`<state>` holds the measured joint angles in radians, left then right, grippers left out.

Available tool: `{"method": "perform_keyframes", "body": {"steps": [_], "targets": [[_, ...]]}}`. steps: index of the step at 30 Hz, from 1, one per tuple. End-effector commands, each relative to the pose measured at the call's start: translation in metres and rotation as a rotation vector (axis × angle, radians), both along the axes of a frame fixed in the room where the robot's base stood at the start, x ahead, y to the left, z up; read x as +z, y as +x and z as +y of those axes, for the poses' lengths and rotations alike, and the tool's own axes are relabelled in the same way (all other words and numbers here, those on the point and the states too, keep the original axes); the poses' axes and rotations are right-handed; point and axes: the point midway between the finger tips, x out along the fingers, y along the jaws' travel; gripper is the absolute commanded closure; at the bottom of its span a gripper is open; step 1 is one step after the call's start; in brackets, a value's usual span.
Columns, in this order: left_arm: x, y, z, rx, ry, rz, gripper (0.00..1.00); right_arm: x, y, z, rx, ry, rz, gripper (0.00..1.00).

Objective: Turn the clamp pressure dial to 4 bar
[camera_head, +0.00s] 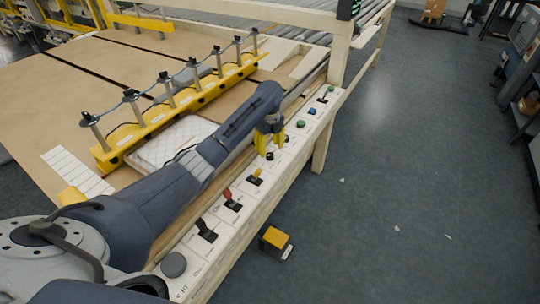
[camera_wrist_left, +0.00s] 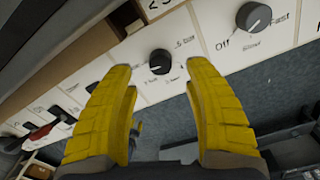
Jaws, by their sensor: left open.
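A round black dial (camera_wrist_left: 160,62) sits on the white control panel (camera_wrist_left: 120,90), with small print around it that seems to include "bar". A light mark shows on its face, but I cannot read its setting. In the head view, a small black knob (camera_head: 269,157), apparently this dial, sits just below the yellow fingers. My left gripper (camera_head: 270,143) is open above the panel. In the left wrist view, its two yellow fingers (camera_wrist_left: 158,82) stand apart on either side of the dial, with gaps and no clear contact. My right gripper is not in view.
Another black dial (camera_wrist_left: 254,17), marked "Off" and "Fast", is beside it. A red-handled switch (camera_head: 228,194), a black switch (camera_head: 206,231) and a green button (camera_head: 301,124) share the panel. The yellow clamp bar (camera_head: 165,112) crosses the table. Open floor lies to the right.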

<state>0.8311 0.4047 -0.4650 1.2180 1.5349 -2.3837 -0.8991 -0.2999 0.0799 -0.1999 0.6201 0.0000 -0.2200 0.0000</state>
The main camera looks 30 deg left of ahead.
Motion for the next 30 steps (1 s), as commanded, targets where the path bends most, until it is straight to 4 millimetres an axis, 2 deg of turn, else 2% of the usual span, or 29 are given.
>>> {"method": "perform_keyframes", "body": {"steps": [3,9,15,25,30], "targets": [[-0.017,-0.001,-0.001,0.0,-0.001,0.002,0.48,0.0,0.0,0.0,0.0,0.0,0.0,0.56],[-0.035,0.0,0.0,0.002,-0.001,0.0,0.48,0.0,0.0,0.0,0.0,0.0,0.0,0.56],[-0.042,0.0,0.0,0.001,-0.001,-0.002,0.48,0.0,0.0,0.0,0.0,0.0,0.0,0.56],[-0.043,0.0,0.0,0.0,0.0,-0.001,0.47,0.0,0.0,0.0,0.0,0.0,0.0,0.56],[-0.043,0.0,0.0,0.0,0.0,-0.001,0.67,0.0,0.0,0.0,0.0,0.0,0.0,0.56]]}}
